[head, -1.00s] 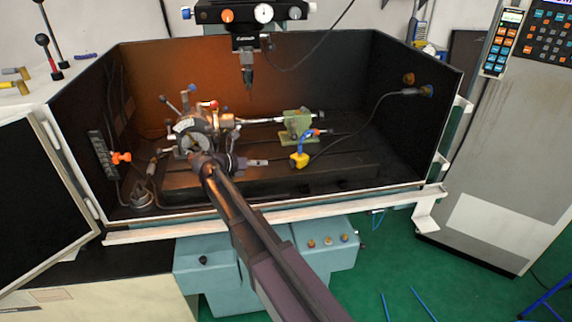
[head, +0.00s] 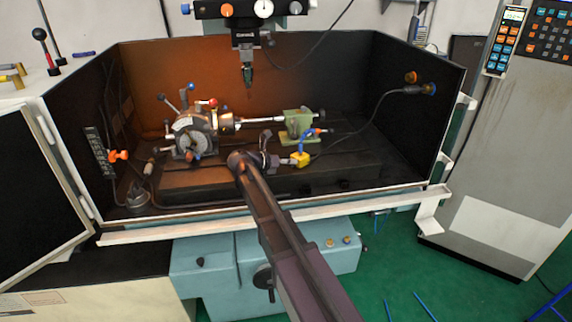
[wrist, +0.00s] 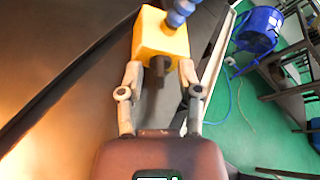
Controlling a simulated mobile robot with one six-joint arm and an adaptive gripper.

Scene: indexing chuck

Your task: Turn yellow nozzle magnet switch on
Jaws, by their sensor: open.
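The yellow nozzle magnet base (head: 300,159) stands near the front right of the machine bed, with a blue segmented hose (head: 303,143) rising from it to an orange tip. In the wrist view, the yellow block (wrist: 165,38) is at the top centre. A dark switch knob (wrist: 158,66) sticks out of its near face. My gripper (head: 284,161) is just left of the block in the head view. In the wrist view, my gripper (wrist: 160,72) is open, its fingertips to either side of the knob and the block's near end. Contact cannot be told.
An indexing chuck (head: 190,132) stands left on the bed, with a shaft running to a green tailstock (head: 297,122). A spindle (head: 247,75) hangs above. Dark enclosure walls surround the bed, and a white front rail (head: 270,219) runs below my arm.

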